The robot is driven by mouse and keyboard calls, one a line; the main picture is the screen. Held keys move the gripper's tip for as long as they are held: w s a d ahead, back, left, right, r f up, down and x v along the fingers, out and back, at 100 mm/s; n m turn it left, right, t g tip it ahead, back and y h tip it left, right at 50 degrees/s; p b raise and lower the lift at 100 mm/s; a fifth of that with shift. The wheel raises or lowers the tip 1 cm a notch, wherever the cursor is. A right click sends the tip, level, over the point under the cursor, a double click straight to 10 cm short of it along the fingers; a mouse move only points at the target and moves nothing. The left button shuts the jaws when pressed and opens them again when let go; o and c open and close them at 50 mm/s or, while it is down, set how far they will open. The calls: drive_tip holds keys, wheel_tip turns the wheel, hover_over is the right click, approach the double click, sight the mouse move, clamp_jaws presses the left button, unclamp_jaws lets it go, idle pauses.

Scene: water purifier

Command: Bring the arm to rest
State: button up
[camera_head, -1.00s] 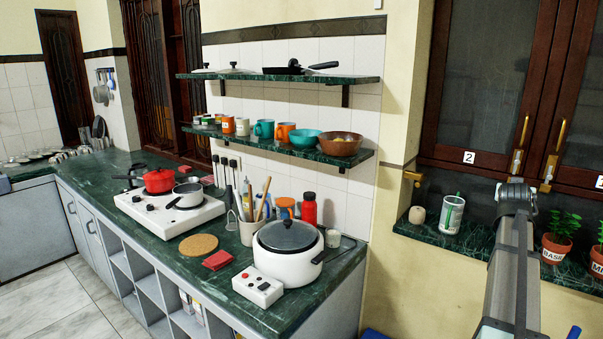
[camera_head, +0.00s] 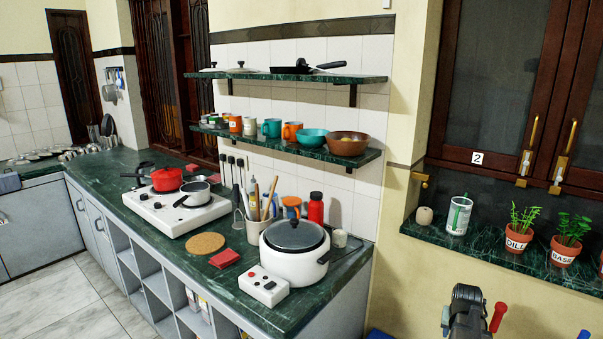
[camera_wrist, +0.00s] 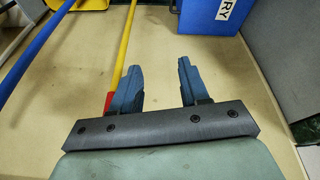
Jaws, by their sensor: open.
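My gripper (camera_wrist: 157,72) shows in the wrist view with its two blue-grey fingers apart and nothing between them. It points towards a plain beige surface. In the head view my arm (camera_head: 467,312) is at the bottom right, in front of the wall below the window ledge. The gripper's fingers cannot be made out there.
In the head view, a white cooker (camera_head: 294,262) stands on the green counter, and potted herbs (camera_head: 519,228) and a cup (camera_head: 459,215) stand on the ledge.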

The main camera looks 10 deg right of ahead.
drive_tip(key=s+a+f+n+g+y, duration=0.1)
drive_tip(key=s+a+f, duration=0.3)
drive_tip(key=a+f, duration=0.3)
drive_tip(key=s+a+f+g+y, duration=0.1)
drive_tip(key=s+a+f+g, duration=0.1)
drive_tip(key=s+a+f, duration=0.35)
drive_tip(key=s+a+f+n+g+y, duration=0.1)
drive_tip(key=s+a+f, duration=0.2)
drive_tip(key=a+f, duration=0.55)
drive_tip(key=s+a+f+n+g, duration=0.2)
drive_tip(key=s+a+f, duration=0.4)
drive_tip(key=s, duration=0.5)
drive_tip(key=s+a+f+n+g, duration=0.2)
drive_tip(key=s+a+f+g, duration=0.1)
drive_tip(key=s+a+f, duration=0.4)
drive_tip(key=s+a, duration=0.3)
drive_tip(key=s, duration=0.1)
drive_tip(key=shift+s+f+g, duration=0.2)
drive_tip(key=shift+s+g, duration=0.1)
drive_tip(key=shift+s, duration=0.1)
drive_tip(key=shift+c, duration=0.2)
